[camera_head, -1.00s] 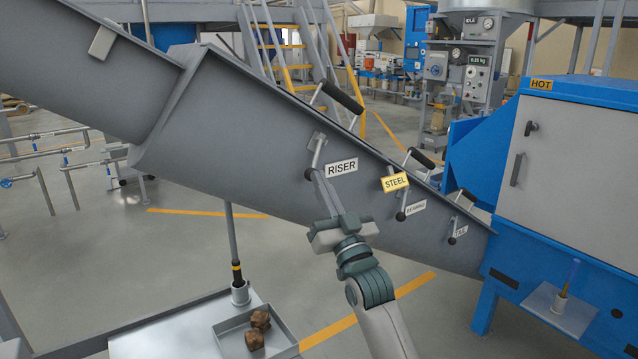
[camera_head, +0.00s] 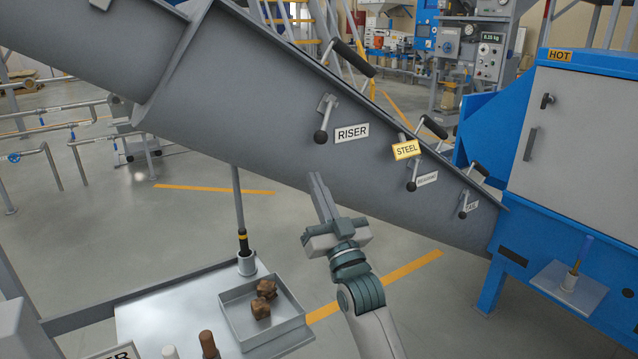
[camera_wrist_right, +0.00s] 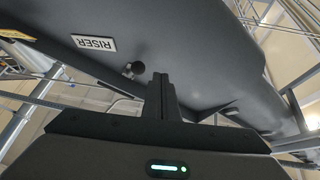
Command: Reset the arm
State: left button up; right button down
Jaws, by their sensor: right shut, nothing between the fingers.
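My right gripper (camera_head: 318,185) is in the middle of the head view, fingers pointing up, shut and empty. It is below the RISER lever (camera_head: 323,121) and apart from it. The lever's black knob hangs down beside the white RISER label (camera_head: 352,133). In the right wrist view my closed fingers (camera_wrist_right: 159,80) point at the grey trough, with the RISER label (camera_wrist_right: 94,43) and a black knob (camera_wrist_right: 138,68) to their left. My left gripper is not in view.
The sloping grey trough (camera_head: 230,110) fills the upper middle. A yellow STEEL tag (camera_head: 406,150) and two more levers are to the right, then a blue HOT cabinet (camera_head: 575,150). A tray (camera_head: 290,330) holding brown lumps (camera_head: 263,300) stands on the bench at lower left.

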jog(key=shift+f, duration=0.1)
jog(key=w+d+f+m+g+h, duration=0.1)
jog(key=d+f+g+h, duration=0.1)
jog(key=f, duration=1.2)
jog(key=d+f+g+h, duration=0.2)
jog(key=f, duration=1.2)
jog(key=s+d+f+g+h, duration=0.15)
jog(key=s+f, duration=0.25)
jog(key=f, duration=0.6)
jog(key=s+d+f+g, duration=0.2)
jog(key=s+d+f, duration=0.15)
jog(key=f, duration=0.55)
jog(key=s+d+f+g+h, duration=0.15)
jog(key=s+f, duration=0.25)
jog(key=f, duration=0.6)
jog(key=s+d+f+g, duration=0.2)
jog(key=s+d+f, duration=0.2)
jog(key=s+f, duration=0.7)
jog(key=s+d+f+g+h, duration=0.1)
jog(key=s+d+f+g, duration=0.1)
jog(key=s+d+f, duration=0.2)
jog(key=s+d+f+g+h, duration=0.1)
jog(key=s+d+f+g, duration=0.2)
jog(key=s+f, duration=0.7)
jog(key=s+d+f+g+h, duration=0.1)
jog(key=s+d+f, duration=0.5)
jog(key=s, duration=1.8)
jog(key=shift+s+f+g, duration=0.25)
jog(key=shift+f+g, duration=0.15)
jog(key=shift+g, duration=0.3)
